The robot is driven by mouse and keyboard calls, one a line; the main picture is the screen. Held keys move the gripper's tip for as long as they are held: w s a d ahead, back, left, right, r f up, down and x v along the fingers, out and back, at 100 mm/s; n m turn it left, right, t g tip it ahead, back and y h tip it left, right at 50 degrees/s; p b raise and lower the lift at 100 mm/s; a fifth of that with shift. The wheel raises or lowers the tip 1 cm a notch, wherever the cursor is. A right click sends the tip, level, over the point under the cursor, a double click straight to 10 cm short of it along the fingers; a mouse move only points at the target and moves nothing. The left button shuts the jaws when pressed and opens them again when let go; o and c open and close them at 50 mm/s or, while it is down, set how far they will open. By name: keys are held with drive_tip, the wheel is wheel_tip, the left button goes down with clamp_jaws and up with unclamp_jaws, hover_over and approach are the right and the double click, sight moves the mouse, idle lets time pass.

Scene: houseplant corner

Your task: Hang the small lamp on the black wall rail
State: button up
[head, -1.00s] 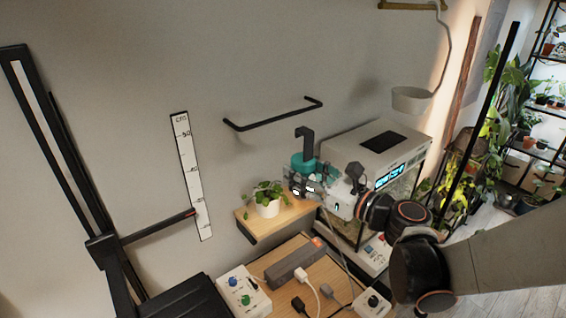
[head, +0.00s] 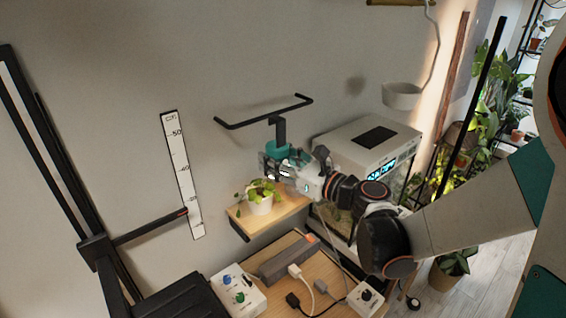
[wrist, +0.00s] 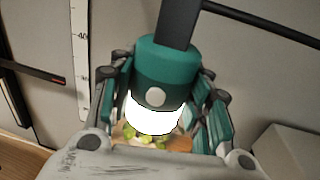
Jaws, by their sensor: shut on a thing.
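The small lamp (wrist: 165,68) has a teal body, a glowing white lower part and a black hook strip on top. My gripper (wrist: 160,100) is shut on the lamp's body, with a finger on each side in the wrist view. In the head view the lamp (head: 279,147) is upright in my gripper (head: 283,165), its hook (head: 278,130) just below the black wall rail (head: 262,113). The rail also crosses the upper right of the wrist view (wrist: 262,23). I cannot tell whether hook and rail touch.
A potted plant (head: 260,205) stands on a wooden wall shelf (head: 289,216) below the lamp. A grey appliance (head: 345,143) is to the right. A ruler (head: 184,175) is on the wall to the left. Power strip and cables (head: 289,259) lie on the table below.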

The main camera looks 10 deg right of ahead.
drive_tip(key=d+f+x, duration=0.1)
drive_tip(key=x, duration=0.6)
drive_tip(key=shift+w+a+f+b, duration=0.2)
drive_tip(key=shift+w+a+b, duration=0.15)
drive_tip(key=shift+w, duration=0.35)
drive_tip(key=shift+f+b, duration=0.25)
drive_tip(key=shift+b, duration=0.1)
idle(1.6)
drive_tip(key=o, duration=1.3)
drive_tip(key=shift+d, duration=0.1)
